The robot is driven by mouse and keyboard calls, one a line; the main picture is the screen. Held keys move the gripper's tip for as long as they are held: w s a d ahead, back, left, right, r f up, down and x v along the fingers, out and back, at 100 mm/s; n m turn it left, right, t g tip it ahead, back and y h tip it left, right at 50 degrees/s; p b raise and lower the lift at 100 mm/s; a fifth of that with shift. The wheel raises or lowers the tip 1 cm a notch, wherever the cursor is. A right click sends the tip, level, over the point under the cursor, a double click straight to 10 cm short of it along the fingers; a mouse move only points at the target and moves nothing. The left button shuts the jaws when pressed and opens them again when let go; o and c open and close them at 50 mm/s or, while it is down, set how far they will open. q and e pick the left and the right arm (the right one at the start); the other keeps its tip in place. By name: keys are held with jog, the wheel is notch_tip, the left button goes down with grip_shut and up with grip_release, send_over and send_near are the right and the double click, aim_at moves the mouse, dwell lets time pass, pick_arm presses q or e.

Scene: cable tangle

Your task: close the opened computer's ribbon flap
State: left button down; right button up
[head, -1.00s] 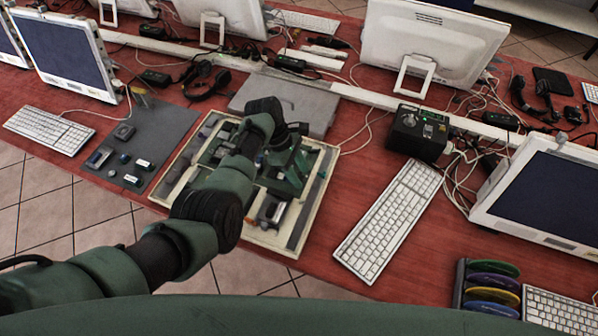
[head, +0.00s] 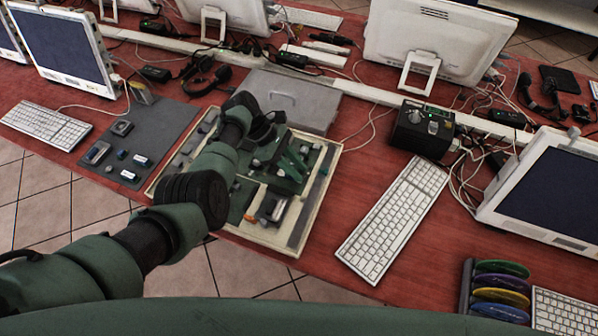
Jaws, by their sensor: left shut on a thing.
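The opened computer (head: 317,200) is a shallow cream-rimmed case lying on the red table, with grey and dark parts inside. My left gripper (head: 291,166), green with a dark wrist, is over the right-hand back part of the case, low among the parts. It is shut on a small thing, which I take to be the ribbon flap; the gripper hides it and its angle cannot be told. My left arm covers much of the middle of the case. My right gripper is not in view.
A grey closed case (head: 292,98) lies behind the computer. A grey mat (head: 150,115) with small parts is left of it. A white keyboard (head: 392,220) and a black box (head: 424,130) stand right of it. Cables run behind. Red table is bare between computer and keyboard.

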pick_arm(q)
jog(key=h+b, duration=0.1)
jog(key=b, duration=0.1)
jog(key=a+f+g+h+b, duration=0.1)
jog(key=b, duration=0.2)
jog(key=shift+w+f+h, duration=0.1)
jog(key=shift+w+h, duration=0.1)
jog(key=shift+h, duration=0.2)
jog(key=shift+a+h+b, duration=0.15)
jog(key=shift+h+b, duration=0.25)
jog(key=shift+b, duration=0.35)
jog(key=shift+r, duration=0.2)
jog(key=c, duration=1.3)
grip_release()
jog(key=b+v, duration=0.1)
jog(key=v, duration=0.6)
jog(key=shift+w+a+r, duration=0.15)
jog(key=shift+w+a, duration=0.05)
jog(key=shift+a, duration=0.15)
